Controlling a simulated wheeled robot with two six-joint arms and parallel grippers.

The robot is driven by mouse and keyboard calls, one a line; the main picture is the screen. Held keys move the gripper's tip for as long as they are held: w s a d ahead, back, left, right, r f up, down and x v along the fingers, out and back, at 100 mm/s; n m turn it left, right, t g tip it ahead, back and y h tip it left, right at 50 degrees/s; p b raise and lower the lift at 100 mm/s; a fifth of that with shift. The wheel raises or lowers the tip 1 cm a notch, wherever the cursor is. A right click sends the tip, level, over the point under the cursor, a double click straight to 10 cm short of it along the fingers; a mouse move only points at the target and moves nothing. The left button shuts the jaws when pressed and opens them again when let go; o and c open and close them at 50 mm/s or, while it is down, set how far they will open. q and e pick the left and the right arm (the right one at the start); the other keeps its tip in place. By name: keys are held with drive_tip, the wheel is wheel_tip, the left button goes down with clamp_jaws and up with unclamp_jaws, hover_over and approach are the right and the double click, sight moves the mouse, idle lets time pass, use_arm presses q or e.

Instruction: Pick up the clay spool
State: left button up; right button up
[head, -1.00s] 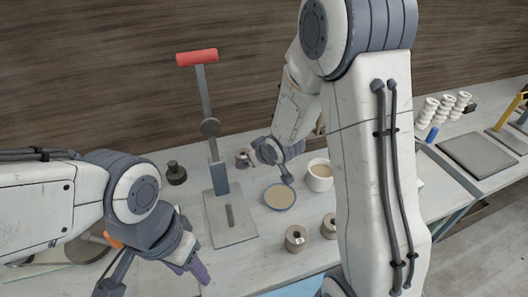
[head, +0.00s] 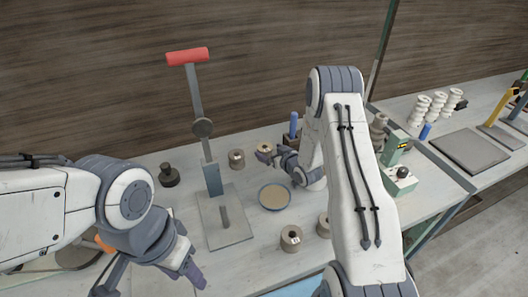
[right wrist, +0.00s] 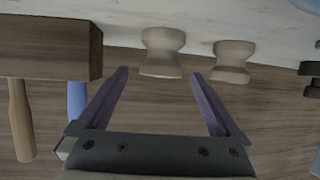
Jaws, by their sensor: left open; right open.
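Several spools stand on the bench. Two pale ones are at the back, one (head: 237,159) and another (head: 264,148) just beyond my right gripper (head: 275,157). In the right wrist view, which looks upside down, both back spools show past the open purple fingers of my right gripper (right wrist: 160,98). The left one (right wrist: 162,52) lies between the finger lines, apart from them; the right one (right wrist: 231,62) lies outside. Two brownish spools (head: 291,238) (head: 323,226) stand nearer the front. I cannot tell which is the clay one. My left gripper (head: 186,271) is open and empty at lower left.
A red-handled press (head: 212,180) stands left of a round dish (head: 275,196). A dark weight (head: 169,175) stands farther left. A block with a blue-handled tool (head: 293,125) is close to my right gripper; the block (right wrist: 50,50) also shows in the wrist view. A green device (head: 400,180) stands right.

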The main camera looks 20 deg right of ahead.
sight(265, 147)
drive_tip(key=shift+p+x, duration=0.6)
drive_tip(key=shift+x, duration=1.6)
drive_tip(key=shift+a, duration=0.1)
drive_tip(key=c, duration=1.4)
drive_tip(key=shift+c, duration=0.9)
drive_tip(key=shift+r, duration=0.1)
drive_tip(key=shift+r, duration=0.1)
